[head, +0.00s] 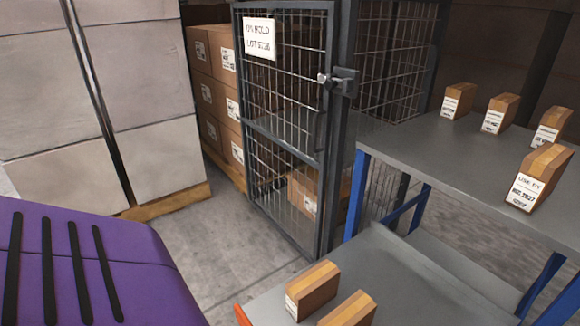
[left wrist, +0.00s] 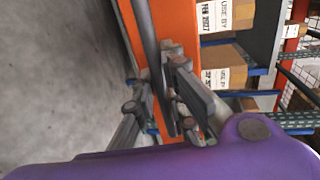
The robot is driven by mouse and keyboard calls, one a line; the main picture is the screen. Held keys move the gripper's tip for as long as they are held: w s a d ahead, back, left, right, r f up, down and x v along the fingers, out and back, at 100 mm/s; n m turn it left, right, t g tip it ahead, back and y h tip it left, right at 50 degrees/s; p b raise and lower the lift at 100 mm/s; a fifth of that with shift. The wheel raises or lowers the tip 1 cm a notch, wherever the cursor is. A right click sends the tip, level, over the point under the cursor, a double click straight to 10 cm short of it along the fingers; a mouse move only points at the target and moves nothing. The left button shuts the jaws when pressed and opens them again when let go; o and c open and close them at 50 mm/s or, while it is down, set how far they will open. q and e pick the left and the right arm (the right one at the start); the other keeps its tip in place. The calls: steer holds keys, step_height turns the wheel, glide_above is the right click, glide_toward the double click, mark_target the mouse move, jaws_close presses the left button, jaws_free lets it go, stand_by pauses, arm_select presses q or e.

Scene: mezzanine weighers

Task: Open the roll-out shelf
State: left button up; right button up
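The roll-out shelf (head: 275,304) is a grey lower tray under the bench top, with an orange front edge (head: 242,316). In the head view it appears to stick out past the bench's blue leg; its near part is cut off by the frame. In the left wrist view its orange front (left wrist: 182,25) carries a long dark bar handle (left wrist: 149,45). My left gripper (left wrist: 155,98) is at this handle, its fingers apart on either side of the bar. Contact with the bar cannot be told. My right gripper is in neither view.
Small brown cartons (head: 314,284) stand on the tray, and several more on the grey bench top (head: 420,150). A wire cage door (head: 285,130) with a latch (head: 340,80) stands behind. Wrapped pallet stacks (head: 60,90) are at left. Bare floor (head: 225,240) lies between.

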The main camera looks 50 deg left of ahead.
arm_select(q)
steer(key=o, duration=0.3)
steer(key=v, duration=1.2)
stand_by(0.4)
